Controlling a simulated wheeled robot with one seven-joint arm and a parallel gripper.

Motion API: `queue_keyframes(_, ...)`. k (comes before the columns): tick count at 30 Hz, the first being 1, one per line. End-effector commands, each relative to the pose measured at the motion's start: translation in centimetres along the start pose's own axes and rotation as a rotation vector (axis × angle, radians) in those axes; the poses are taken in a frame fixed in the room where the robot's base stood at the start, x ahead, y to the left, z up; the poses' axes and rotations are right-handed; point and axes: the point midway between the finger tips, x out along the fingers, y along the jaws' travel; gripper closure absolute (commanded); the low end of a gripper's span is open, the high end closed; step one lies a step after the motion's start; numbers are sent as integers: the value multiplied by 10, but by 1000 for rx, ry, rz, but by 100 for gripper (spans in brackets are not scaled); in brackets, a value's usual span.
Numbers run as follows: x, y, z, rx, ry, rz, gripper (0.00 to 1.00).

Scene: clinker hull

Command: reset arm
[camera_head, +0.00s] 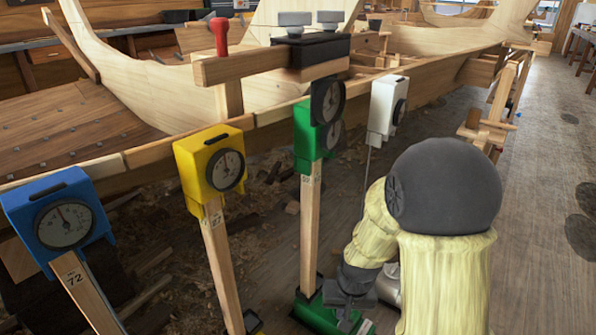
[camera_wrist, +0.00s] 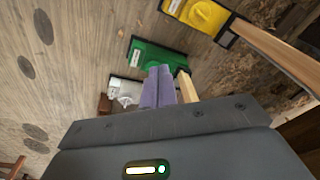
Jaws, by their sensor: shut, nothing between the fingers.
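My gripper (camera_wrist: 158,72) is shut and empty in the wrist view, its two purple-grey fingers side by side. It points down toward a green base (camera_wrist: 137,50) on the floor. In the head view my arm bends downward at the right, and the dark gripper (camera_head: 345,318) is low, beside and partly over the green base (camera_head: 316,315). I cannot tell whether the fingers touch the base.
Dial boxes in blue (camera_head: 60,218), yellow (camera_head: 211,170), green (camera_head: 306,140) and white (camera_head: 385,108) stand on posts along the wooden hull (camera_head: 150,95). A yellow base (camera_wrist: 205,16) and white base (camera_wrist: 126,91) flank the green one. Floor at the right (camera_head: 545,200) is clear.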

Motion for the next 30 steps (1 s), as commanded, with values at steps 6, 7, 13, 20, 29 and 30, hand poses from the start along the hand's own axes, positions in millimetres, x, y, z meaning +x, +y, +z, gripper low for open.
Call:
queue_keyframes(6,-74,22,26,-24,44,17,100)
queue_keyframes(7,-81,24,30,-26,49,20,100)
queue_keyframes(13,-115,37,51,-41,72,39,100)
queue_keyframes(20,-149,43,64,-52,83,53,100)
queue_keyframes(29,-196,40,56,-52,84,53,100)
queue_keyframes(30,-203,40,55,-51,84,53,100)
